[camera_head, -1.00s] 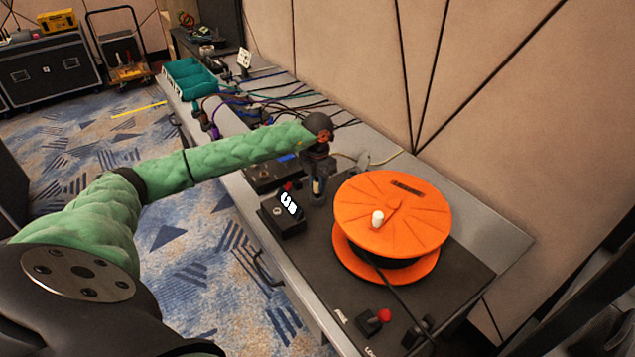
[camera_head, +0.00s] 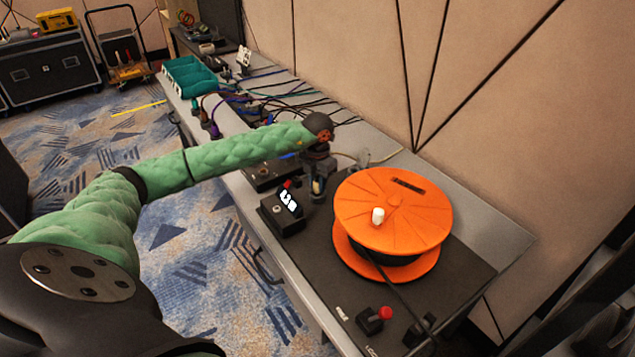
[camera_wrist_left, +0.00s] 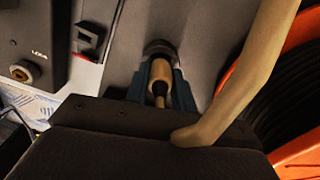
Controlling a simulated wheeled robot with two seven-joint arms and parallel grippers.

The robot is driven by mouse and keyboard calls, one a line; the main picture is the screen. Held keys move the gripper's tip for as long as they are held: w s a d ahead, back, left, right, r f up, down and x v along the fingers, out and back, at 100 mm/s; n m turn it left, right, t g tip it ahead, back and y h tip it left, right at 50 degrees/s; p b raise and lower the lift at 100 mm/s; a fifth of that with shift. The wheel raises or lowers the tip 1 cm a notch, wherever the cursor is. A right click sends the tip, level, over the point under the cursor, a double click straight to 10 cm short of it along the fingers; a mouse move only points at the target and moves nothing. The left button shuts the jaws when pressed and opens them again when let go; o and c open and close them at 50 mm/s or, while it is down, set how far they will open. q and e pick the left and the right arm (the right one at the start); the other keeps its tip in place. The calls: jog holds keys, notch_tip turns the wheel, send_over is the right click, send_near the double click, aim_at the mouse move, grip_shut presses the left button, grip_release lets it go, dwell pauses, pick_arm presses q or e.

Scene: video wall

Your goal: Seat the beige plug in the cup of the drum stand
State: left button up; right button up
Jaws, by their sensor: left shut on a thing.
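My left gripper (camera_head: 317,188) points down beside the drum and is shut on the beige plug (camera_wrist_left: 160,76). In the left wrist view the plug sits between the two dark fingers. A round dark cup (camera_wrist_left: 158,47) shows just beyond the plug's far end. The plug lines up closely with it, but I cannot tell whether its tip is inside or just above. The drum stand carries an orange drum (camera_head: 380,235) to the right of the gripper. My right gripper is not in view.
A beige cable (camera_wrist_left: 245,80) runs close past the gripper in the wrist view. A black box with a lit display (camera_head: 284,213) stands left of the gripper. Teal bins (camera_head: 190,76) and loose cables lie farther back. A red knob (camera_head: 386,313) is at the front.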

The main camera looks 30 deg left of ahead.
pick_arm(q)
jog(key=o, duration=1.1)
jog(key=shift+c, duration=0.2)
jog(key=shift+r, duration=0.1)
notch_tip(320, 180, up, 6)
jog(key=shift+r+b, duration=0.2)
jog(key=shift+b, duration=0.7)
jog(key=shift+r, duration=0.65)
